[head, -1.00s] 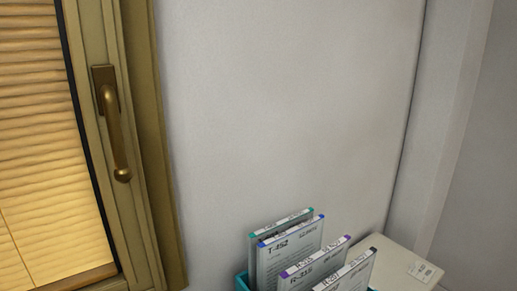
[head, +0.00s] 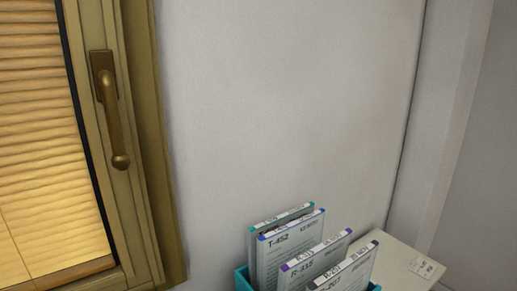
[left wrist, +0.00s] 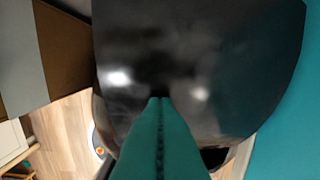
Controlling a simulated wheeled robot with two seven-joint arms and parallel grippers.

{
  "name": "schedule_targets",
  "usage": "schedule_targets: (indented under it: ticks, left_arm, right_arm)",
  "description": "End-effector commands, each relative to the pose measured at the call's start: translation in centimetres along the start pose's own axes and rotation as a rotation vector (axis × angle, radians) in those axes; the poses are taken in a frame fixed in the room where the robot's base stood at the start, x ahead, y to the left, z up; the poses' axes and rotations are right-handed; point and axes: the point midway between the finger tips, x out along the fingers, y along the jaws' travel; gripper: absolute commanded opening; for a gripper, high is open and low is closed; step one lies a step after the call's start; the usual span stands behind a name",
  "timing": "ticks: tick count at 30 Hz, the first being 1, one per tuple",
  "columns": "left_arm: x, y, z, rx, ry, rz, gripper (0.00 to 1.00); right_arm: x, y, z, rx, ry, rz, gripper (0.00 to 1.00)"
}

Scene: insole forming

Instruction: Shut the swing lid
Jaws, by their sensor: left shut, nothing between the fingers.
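A dark, glossy, curved panel (left wrist: 200,50) fills much of the left wrist view. It looks like the swing lid, though its hinge and full outline are not clear. My left gripper (left wrist: 160,100) is shut and empty, its teal fingers together and pointing at the panel. The fingertips overlap the panel in the picture; I cannot tell whether they touch it. The lid and both grippers are out of the head view.
In the left wrist view, a brown box-like thing (left wrist: 68,50) is at left, wood floor (left wrist: 62,135) below, a teal surface (left wrist: 285,140) at right. The head view shows a window handle (head: 112,125) and teal holder (head: 241,280) with several labelled folders (head: 290,240).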

Motion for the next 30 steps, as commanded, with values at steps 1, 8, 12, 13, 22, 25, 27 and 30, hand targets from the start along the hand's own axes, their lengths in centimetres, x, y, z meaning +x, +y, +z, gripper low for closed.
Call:
schedule_targets:
  ticks: [1, 8, 12, 13, 22, 25, 27, 30]
  left_arm:
    - [0.3, 0.1, -0.2, 0.002, 0.004, 0.003, 0.00]
    - [-1.5, 0.1, -0.1, 0.002, 0.004, 0.003, 0.00]
    - [-3.0, 0.1, -0.1, 0.002, 0.003, 0.002, 0.00]
    - [-3.3, 0.1, -0.1, 0.002, 0.002, 0.002, 0.00]
    - [-6.3, 0.0, -0.1, 0.002, 0.002, 0.002, 0.00]
    - [-7.2, 0.1, -0.1, 0.002, 0.003, 0.002, 0.00]
    - [-7.9, 0.1, -0.1, 0.001, 0.003, 0.003, 0.00]
    - [-9.0, 0.0, -0.1, 0.001, 0.002, 0.002, 0.00]
  right_arm:
    - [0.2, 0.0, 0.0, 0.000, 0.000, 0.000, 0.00]
    - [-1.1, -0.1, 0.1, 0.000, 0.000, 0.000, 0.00]
    - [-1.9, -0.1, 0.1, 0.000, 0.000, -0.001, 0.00]
    - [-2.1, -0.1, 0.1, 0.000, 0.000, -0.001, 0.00]
    - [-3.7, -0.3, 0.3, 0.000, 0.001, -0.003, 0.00]
    - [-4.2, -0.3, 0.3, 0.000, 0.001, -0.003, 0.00]
    - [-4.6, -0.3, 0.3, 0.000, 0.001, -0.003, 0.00]
    - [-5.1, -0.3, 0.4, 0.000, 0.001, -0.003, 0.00]
